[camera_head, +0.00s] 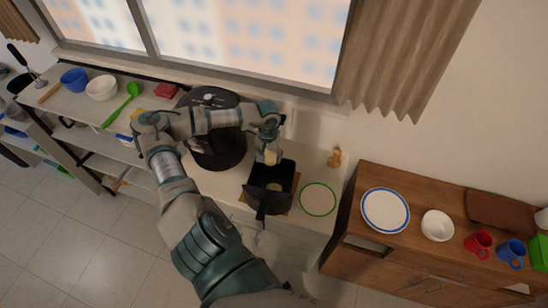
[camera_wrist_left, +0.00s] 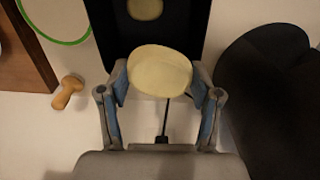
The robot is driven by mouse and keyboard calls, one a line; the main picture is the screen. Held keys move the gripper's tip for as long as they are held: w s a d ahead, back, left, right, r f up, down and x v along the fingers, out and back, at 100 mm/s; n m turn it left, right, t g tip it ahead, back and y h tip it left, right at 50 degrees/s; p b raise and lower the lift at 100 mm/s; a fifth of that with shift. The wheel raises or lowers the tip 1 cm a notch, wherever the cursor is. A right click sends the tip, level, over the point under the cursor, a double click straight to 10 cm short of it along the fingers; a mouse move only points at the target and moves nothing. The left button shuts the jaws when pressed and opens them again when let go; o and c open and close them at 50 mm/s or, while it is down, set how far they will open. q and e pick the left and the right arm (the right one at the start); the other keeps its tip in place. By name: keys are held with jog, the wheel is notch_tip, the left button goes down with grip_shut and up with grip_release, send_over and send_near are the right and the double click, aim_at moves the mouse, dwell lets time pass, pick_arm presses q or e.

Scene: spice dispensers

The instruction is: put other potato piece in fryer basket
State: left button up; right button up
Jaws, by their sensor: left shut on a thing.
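My left gripper (camera_head: 269,154) is above the far edge of the black fryer basket (camera_head: 270,193) in the head view. In the left wrist view the left gripper (camera_wrist_left: 162,88) is shut on a pale yellow potato piece (camera_wrist_left: 160,71). The held piece also shows small in the head view (camera_head: 271,157). Beyond it in the wrist view, another potato piece (camera_wrist_left: 145,8) lies inside the dark basket (camera_wrist_left: 112,28), cut off by the frame's top. My right gripper is not in view.
A round black appliance (camera_head: 217,155) stands left of the basket. A green-rimmed plate (camera_head: 318,199) lies to its right, and a small tan wooden item (camera_head: 335,158) stands behind the plate. A brown cabinet (camera_head: 340,222) with dishes and mugs is at the right.

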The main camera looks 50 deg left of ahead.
aim_at(269, 163)
pick_arm(q)
notch_tip(269, 163, down, 5)
jog(key=shift+f+b, duration=0.2)
jog(key=shift+b, duration=1.05)
jog(key=o, duration=1.2)
jog(key=shift+r, duration=0.1)
jog(key=shift+r, duration=0.2)
notch_tip(269, 163, up, 11)
jog(key=shift+a+r, duration=0.1)
jog(key=shift+r, duration=0.1)
jog(key=shift+w, duration=0.1)
